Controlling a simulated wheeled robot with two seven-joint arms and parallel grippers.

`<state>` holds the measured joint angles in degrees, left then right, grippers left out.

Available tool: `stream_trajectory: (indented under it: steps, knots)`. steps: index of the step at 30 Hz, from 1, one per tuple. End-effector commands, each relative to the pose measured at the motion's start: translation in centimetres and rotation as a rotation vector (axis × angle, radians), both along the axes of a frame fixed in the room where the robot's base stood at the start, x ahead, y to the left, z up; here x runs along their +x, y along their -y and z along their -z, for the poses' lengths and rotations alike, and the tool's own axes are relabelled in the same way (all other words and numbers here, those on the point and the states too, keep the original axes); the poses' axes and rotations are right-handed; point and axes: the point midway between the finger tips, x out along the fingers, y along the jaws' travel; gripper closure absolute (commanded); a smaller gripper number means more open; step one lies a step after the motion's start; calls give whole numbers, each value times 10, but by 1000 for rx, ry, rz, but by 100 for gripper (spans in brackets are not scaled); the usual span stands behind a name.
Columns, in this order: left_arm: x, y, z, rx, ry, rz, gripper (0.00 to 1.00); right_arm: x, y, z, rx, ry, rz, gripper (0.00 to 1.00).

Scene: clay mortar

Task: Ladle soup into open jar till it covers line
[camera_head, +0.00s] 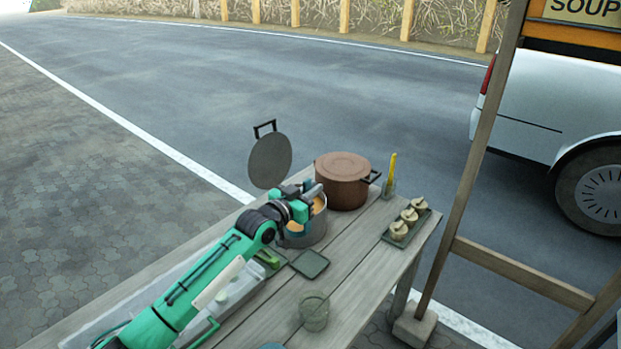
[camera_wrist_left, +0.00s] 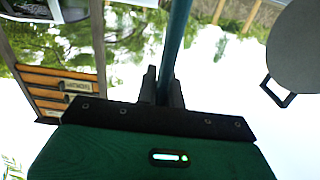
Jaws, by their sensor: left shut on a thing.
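A grey metal pot (camera_head: 304,239) stands on the wooden table with orange soup (camera_head: 319,204) partly showing inside. Its round grey lid (camera_head: 270,162) is tilted up on the far left side; it also shows in the left wrist view (camera_wrist_left: 302,45). My left gripper (camera_head: 312,193) is over the pot's rim. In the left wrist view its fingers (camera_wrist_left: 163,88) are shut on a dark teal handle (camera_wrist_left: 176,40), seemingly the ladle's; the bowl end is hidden. A clear open jar (camera_head: 314,314) stands near the table's front; its line and contents are too small to tell.
A brown lidded pot (camera_head: 343,181) stands behind the grey pot. A tray (camera_head: 405,230) of several small pale pots and a glass with a yellow stick (camera_head: 390,182) are at the right. A small dark square tray (camera_head: 310,264) lies between pot and jar. A wooden frame (camera_head: 480,150) rises at right.

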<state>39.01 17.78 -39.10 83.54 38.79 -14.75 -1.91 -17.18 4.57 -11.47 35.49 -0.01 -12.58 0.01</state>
Motion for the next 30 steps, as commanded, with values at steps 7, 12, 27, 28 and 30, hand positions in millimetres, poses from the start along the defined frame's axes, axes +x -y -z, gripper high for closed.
stream_trajectory:
  steps: [7, 12, 27, 28, 30]
  knots:
    - [-19, 4, -2, -3, 0, 1, 100, 0, 0, -21, 0, 0, 0, 64]
    - [-31, 6, -2, -2, 0, 0, 100, 0, 0, -32, 0, 0, 0, 64]
    - [-68, 13, 2, -2, 1, 0, 100, 0, 0, -59, 0, 0, 0, 64]
    - [-70, 13, 1, -3, 2, 0, 100, 0, 0, -60, 0, 0, 0, 64]
    - [-76, 14, 2, -3, 0, 0, 100, 0, 0, -64, 0, 0, 0, 64]
